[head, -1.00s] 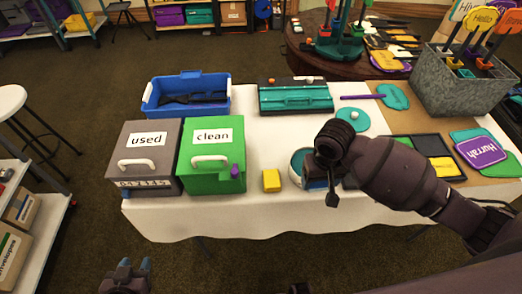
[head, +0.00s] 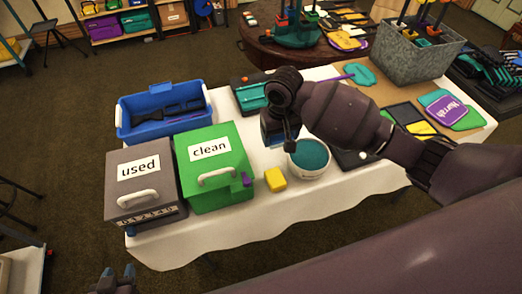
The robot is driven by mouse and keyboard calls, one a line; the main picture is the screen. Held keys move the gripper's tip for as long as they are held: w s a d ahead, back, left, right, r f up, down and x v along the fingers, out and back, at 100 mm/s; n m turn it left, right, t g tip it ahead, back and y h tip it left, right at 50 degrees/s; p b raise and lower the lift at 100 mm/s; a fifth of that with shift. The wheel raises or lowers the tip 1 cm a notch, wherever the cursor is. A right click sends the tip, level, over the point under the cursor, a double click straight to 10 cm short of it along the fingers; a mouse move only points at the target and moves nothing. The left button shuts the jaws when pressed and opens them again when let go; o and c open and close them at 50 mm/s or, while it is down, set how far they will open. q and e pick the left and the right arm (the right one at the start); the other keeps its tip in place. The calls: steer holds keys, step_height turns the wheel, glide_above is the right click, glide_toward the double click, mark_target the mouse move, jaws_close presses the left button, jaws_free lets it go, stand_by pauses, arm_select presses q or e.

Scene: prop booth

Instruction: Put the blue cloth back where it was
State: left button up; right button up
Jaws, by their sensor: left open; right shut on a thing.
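My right gripper (head: 275,138) is above the white table, between the green box and the bowl. It is shut on a dark blue thing, seemingly the blue cloth (head: 270,128), mostly hidden by the wrist. A grey box (head: 143,180) labelled "used" and a green box (head: 212,165) labelled "clean" stand side by side at the table's left end. Both have white handles and look closed. My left gripper (head: 116,280) is open and empty, low at the bottom left, in front of the table and apart from it.
A yellow sponge-like block (head: 275,180) and a white bowl (head: 308,160) with teal contents stand near the front edge. A blue tub (head: 165,110) with dark items and a teal case (head: 250,95) are behind. A metal bin (head: 418,48) stands at the back right.

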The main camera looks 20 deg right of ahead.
step_height(320, 180, up, 7)
glide_above(263, 153)
step_height(263, 153, down, 15)
steer(key=shift+w+b, duration=0.1)
steer(key=shift+b, duration=1.1)
steer(key=shift+f, duration=0.6)
step_height(263, 153, down, 4)
steer(key=shift+r+b, duration=0.1)
steer(key=shift+b, duration=0.5)
steer(key=shift+r, duration=0.1)
steer(key=o, duration=0.9)
